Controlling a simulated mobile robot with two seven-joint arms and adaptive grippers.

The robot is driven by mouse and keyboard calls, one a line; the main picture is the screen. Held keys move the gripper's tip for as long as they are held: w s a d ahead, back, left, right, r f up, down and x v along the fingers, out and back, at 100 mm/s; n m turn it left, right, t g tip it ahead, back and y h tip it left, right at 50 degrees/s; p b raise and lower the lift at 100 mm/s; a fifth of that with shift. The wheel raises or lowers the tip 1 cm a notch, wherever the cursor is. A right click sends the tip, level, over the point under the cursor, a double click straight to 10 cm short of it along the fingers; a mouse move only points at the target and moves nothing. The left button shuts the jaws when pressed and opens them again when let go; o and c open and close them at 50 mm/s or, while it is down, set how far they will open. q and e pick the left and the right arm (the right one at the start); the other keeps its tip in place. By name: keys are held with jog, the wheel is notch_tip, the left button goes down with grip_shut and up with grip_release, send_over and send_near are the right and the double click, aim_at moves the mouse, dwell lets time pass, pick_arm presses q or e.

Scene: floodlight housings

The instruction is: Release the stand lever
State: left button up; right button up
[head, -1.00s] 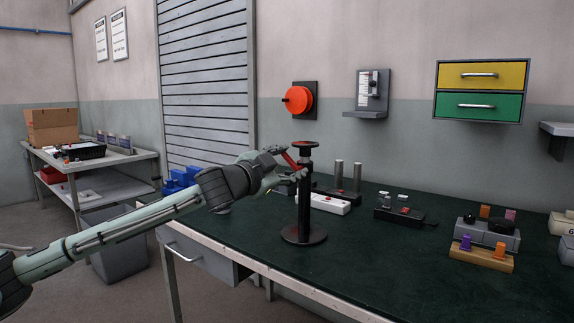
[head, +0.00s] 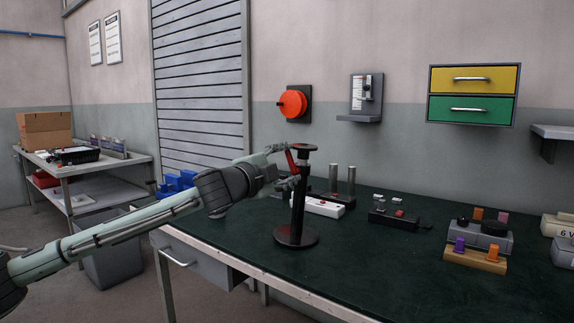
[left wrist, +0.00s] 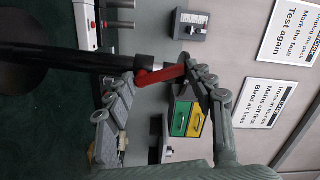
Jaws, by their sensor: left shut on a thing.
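The black stand has a round base (head: 296,238) on the green bench, a slim pole and a flat disc on top. In the head view the pole leans slightly right. Its red lever (head: 291,158) sits beside the upper pole, on the left. My left gripper (head: 290,165) reaches in from the left and is shut on the red lever, one finger above and one below. In the left wrist view the red lever (left wrist: 160,76) spans between the fingertips, beside the dark pole (left wrist: 95,58). The fingers partly hide the lever's ends. My right gripper is out of view.
Behind the stand are a white strip with a red button (head: 322,207) and two grey posts (head: 342,180). A black switch box (head: 394,217) and a wooden block with knobs (head: 475,259) lie to the right. The front of the bench (head: 370,270) is clear.

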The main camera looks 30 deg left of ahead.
pick_arm(q)
jog(key=shift+d+f, duration=0.1)
jog(key=shift+f, duration=0.2)
dwell(0.5)
jog(key=o, duration=1.1)
jog(key=shift+r, duration=0.1)
jog(key=shift+s+d, duration=0.1)
jog(key=shift+s, duration=5.85)
jog(key=shift+c, duration=0.5)
